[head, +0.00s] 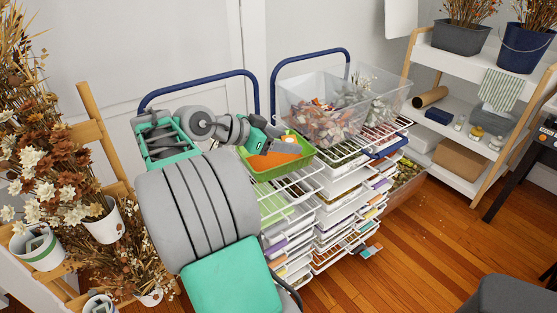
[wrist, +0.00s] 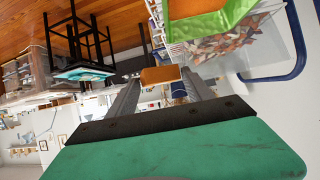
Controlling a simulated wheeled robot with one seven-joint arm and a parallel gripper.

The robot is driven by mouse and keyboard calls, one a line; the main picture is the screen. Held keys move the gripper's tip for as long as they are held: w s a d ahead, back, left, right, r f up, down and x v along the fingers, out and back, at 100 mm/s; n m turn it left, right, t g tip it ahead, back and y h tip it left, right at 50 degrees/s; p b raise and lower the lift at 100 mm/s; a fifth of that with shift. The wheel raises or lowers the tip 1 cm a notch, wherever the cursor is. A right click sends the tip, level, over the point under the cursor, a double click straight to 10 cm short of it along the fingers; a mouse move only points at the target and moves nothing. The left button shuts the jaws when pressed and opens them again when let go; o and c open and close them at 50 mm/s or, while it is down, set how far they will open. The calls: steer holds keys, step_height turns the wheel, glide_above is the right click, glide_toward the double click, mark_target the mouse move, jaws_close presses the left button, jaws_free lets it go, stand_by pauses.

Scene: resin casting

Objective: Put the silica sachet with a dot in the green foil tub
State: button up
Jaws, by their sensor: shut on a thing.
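My gripper (wrist: 160,82) is shut on a small orange-brown packet (wrist: 160,74), held between the fingertips in the wrist view. No dot shows on the face I see, so I cannot tell whether it is the dotted sachet. In the head view my gripper (head: 284,146) is at the green foil tub (head: 272,171), over its orange contents (head: 277,158). The packet is not clearly distinguishable there. The tub also shows at the top of the wrist view (wrist: 206,24), apart from the packet in the picture. My arm hides part of the tub's left side.
The tub stands on a white wire rack (head: 300,184) of stacked trays. A clear bin (head: 322,112) of mixed pieces stands close behind it to the right. Blue rails (head: 205,80) rise behind. Dried flowers (head: 62,148) stand at left and a shelf unit (head: 470,120) at right.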

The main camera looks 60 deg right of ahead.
steer(key=w+d+f, duration=0.3)
steer(key=d+f, duration=0.2)
steer(key=d, duration=0.4)
glide_above(288, 158)
step_height(288, 158, down, 4)
steer(key=shift+s+f+p, duration=0.1)
steer(key=shift+f+p, duration=0.05)
steer(key=shift+p, duration=0.25)
steer(key=shift+d+f, duration=0.1)
steer(key=shift+f, duration=1.65)
steer(key=shift+f, duration=0.25)
steer(key=o, duration=1.3)
steer(key=shift+r, duration=0.1)
